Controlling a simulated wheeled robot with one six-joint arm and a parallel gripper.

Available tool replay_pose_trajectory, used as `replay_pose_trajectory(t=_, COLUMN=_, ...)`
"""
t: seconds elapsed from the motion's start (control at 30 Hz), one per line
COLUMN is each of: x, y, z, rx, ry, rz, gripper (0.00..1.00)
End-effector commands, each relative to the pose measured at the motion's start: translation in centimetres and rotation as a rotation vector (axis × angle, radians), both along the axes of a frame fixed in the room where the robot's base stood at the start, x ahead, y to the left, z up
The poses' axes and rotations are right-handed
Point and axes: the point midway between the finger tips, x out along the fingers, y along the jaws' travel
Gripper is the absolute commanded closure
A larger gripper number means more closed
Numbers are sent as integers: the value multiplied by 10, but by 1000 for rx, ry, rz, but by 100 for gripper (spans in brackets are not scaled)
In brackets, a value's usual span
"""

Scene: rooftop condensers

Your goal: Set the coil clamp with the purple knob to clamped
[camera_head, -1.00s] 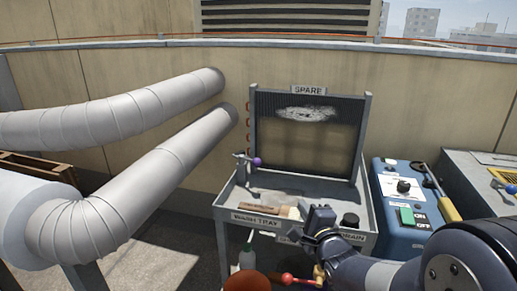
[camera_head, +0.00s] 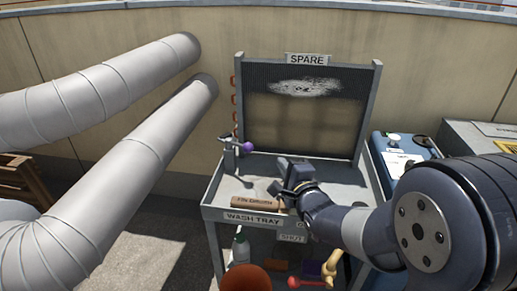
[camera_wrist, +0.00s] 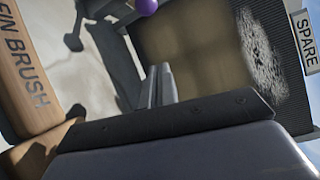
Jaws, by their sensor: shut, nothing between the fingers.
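The coil clamp's purple knob (camera_head: 248,146) sits at the end of a short metal lever on the clamp (camera_head: 230,145), at the left side of the spare coil's frame. The knob also shows at the top edge of the wrist view (camera_wrist: 146,6), with part of a grey metal piece beside it. The spare coil panel (camera_head: 305,115) stands upright at the back of the wash tray. My gripper (camera_head: 285,175) is over the tray, right of and below the knob in the head view, not touching it. Its fingers (camera_wrist: 160,72) are shut and empty.
A wooden fin brush (camera_head: 258,203) lies at the front of the wash tray (camera_head: 252,218). A valve with a red handle (camera_head: 308,282) and an orange-brown bucket (camera_head: 247,280) are below. Large silver ducts (camera_head: 120,175) run at the left. A blue machine (camera_head: 392,150) stands right.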

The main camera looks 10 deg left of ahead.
Motion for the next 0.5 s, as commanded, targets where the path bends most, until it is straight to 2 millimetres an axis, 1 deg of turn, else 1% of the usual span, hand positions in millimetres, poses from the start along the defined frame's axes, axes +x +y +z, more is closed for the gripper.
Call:
replay_pose_trajectory(t=0.27, x=3, y=2, z=-1, rx=0, ry=0, rz=0, gripper=100)
replay_pose_trajectory(t=0.37, x=11, y=7, z=-2, rx=1, ry=-1, rz=1, gripper=100)
replay_pose_trajectory(t=0.5, x=29, y=18, z=-4, rx=0, ry=-2, rz=2, gripper=100)
